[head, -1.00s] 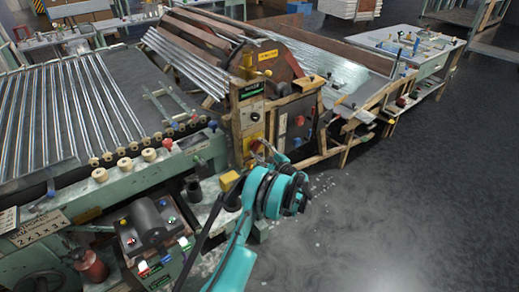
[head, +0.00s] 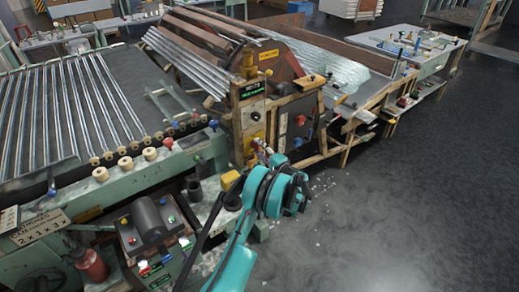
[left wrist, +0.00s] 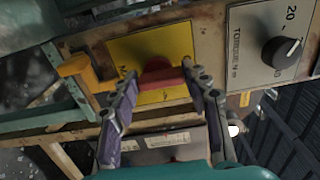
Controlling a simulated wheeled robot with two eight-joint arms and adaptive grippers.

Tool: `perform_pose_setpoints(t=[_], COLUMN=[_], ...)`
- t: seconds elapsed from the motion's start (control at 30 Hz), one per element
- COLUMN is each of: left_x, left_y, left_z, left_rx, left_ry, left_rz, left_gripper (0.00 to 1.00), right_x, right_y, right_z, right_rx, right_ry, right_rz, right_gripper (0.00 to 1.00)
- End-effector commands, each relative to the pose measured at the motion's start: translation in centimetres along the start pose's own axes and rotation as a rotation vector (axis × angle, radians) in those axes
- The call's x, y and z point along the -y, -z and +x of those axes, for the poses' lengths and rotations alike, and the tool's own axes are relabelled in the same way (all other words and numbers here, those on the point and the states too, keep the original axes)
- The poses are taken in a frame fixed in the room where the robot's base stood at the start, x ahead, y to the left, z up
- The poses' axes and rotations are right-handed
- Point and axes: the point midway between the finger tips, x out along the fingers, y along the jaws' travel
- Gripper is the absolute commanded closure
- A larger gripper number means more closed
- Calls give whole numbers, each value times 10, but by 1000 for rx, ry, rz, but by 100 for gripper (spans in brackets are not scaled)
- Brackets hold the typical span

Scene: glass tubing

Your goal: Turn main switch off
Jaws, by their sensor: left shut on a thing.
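The main switch is a red handle (left wrist: 160,76) on a yellow plate (left wrist: 150,45), seen in the left wrist view. My left gripper (left wrist: 163,80) has its two purple fingers on either side of the red handle and is shut on it. In the head view my left gripper (head: 262,150) reaches the wooden front of the machine, and its wrist hides part of that area. The lettering on the yellow plate is mostly covered. My right gripper does not show in either view.
A dial marked torque (left wrist: 282,50) sits right of the switch, and a yellow lever (left wrist: 80,72) is to its left. Glass tubes (head: 70,110) lie on the left bed. A control box (head: 150,235) stands at the lower left. The floor (head: 430,200) at right is clear.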

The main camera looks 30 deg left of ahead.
Motion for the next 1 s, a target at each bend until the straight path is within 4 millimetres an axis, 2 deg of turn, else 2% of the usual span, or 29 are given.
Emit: perform_pose_setpoints(t=[0.5, 0.53, 0.6, 0.87, 1.0], left_x=[-1, -1, -1, 0, 0], left_y=[0, 0, 0, 0, 0], left_z=[0, 0, 0, 0, -7], left_rx=[1, 1, 1, 0, 0], left_ry=[-1, -1, -1, -1, 0], left_rz=[-23, -23, -22, -21, -21], left_gripper=[83, 51, 33, 33, 33], right_x=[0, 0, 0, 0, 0], right_y=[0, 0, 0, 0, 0], right_z=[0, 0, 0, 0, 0], right_rx=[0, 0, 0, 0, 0], right_ry=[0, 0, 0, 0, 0], right_rz=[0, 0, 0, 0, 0], right_gripper=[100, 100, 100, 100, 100])
